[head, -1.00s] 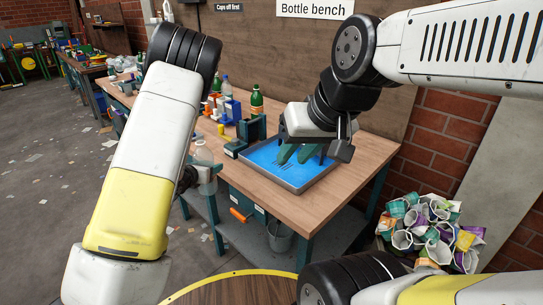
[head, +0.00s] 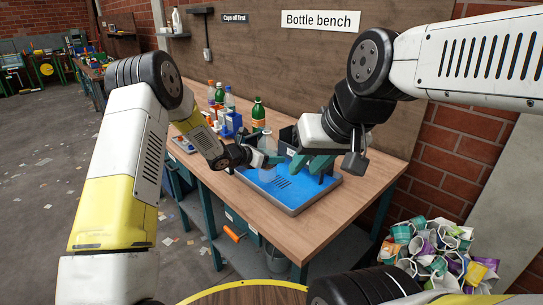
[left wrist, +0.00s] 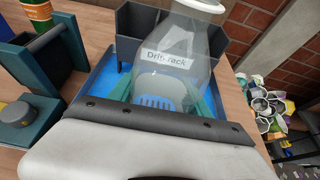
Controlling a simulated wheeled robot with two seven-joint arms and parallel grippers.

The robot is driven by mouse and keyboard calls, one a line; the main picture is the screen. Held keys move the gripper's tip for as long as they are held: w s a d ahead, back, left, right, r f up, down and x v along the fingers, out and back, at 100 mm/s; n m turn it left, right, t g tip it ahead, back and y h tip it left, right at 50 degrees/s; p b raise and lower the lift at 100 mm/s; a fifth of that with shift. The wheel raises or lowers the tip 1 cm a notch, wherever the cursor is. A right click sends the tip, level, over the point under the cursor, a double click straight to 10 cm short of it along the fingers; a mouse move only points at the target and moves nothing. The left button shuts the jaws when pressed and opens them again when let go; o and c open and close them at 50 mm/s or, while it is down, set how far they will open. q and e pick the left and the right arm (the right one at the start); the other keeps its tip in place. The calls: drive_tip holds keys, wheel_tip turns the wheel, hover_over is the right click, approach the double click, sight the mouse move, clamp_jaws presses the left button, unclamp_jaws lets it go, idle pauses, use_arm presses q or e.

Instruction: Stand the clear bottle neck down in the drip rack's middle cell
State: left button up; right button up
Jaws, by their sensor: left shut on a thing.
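The clear bottle (head: 268,146) is held by my left gripper (head: 264,160), which is shut on it over the blue tray. In the left wrist view the bottle (left wrist: 185,50) looks upright, with its white-ringed neck toward the top edge. The dark drip rack (head: 288,136) stands behind it at the back of the tray. Its cells (left wrist: 135,25) show partly in the left wrist view; the bottle covers some, and its label shows through the bottle. My right gripper (head: 310,164) is over the tray beside the bottle, its teal fingers apart and apparently empty.
The blue tray (head: 292,209) has a raised grey rim. Several bottles, including a green one (head: 258,112), stand behind on the bench. A teal and dark fixture (left wrist: 45,60) is left of the tray. Bare wooden bench top (head: 350,200) is free at the right.

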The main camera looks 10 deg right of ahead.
use_arm(q)
drive_tip(key=shift+w+d+f, duration=0.6)
drive_tip(key=shift+w+f, duration=0.1)
drive_tip(key=shift+w, duration=0.2)
drive_tip(key=shift+w+d+f, duration=0.55)
drive_tip(key=shift+w+f, duration=0.1)
drive_tip(key=shift+w, duration=0.25)
drive_tip(key=shift+w+d+f, duration=0.6)
drive_tip(key=shift+w+f, duration=0.1)
drive_tip(key=shift+w, duration=0.2)
drive_tip(key=o, duration=1.5)
